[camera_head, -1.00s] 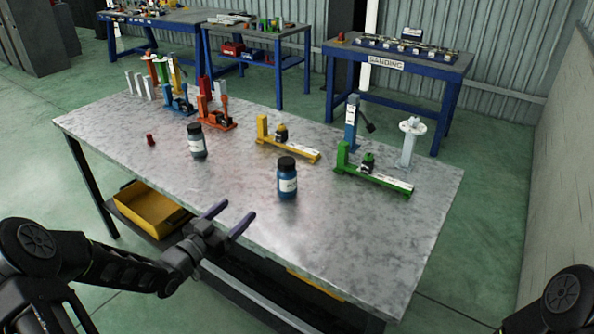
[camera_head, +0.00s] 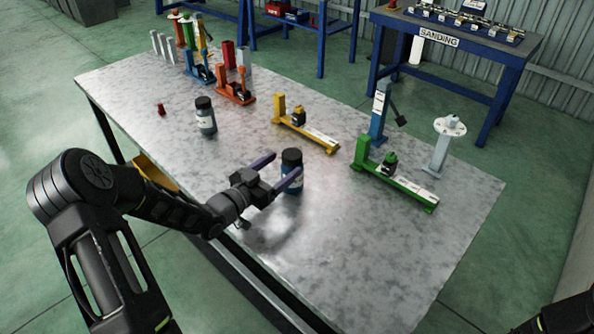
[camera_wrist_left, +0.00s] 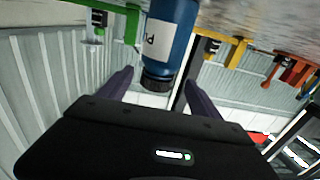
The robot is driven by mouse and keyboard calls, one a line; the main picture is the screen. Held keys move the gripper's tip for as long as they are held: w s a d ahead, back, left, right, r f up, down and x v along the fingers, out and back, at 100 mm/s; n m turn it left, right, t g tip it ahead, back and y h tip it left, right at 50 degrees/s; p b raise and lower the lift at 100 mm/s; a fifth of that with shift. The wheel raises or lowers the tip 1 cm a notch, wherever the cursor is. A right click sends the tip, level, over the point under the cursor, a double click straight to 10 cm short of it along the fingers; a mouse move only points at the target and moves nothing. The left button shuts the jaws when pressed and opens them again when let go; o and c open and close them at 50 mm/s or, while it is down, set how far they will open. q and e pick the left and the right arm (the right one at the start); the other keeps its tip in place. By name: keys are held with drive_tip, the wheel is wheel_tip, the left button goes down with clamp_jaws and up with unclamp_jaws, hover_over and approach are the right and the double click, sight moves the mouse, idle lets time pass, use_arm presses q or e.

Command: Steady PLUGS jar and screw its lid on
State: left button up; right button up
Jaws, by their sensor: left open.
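A dark blue jar (camera_head: 291,183) with a black lid (camera_head: 291,157) stands upright on the grey metal table (camera_head: 330,230). In the left wrist view the jar (camera_wrist_left: 173,40) appears upside down, with part of a white label starting "PL" and the lid (camera_wrist_left: 157,84) on its mouth. My left gripper (camera_head: 286,164) is open, with its fingers reaching to either side of the jar near lid height; contact cannot be told. In the left wrist view the open fingers (camera_wrist_left: 160,80) flank the lid end. My right gripper is out of view.
Yellow (camera_head: 305,130) and green (camera_head: 396,180) fixtures stand to the right. The table's front right is clear.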

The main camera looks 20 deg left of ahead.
sight(300, 154)
use_arm(q)
drive_tip(key=shift+x, duration=1.25)
drive_tip(key=shift+x, duration=2.65)
drive_tip(key=shift+s+d+f, duration=0.1)
drive_tip(key=shift+d, duration=0.05)
drive_tip(key=shift+c, duration=0.4)
clamp_jaws()
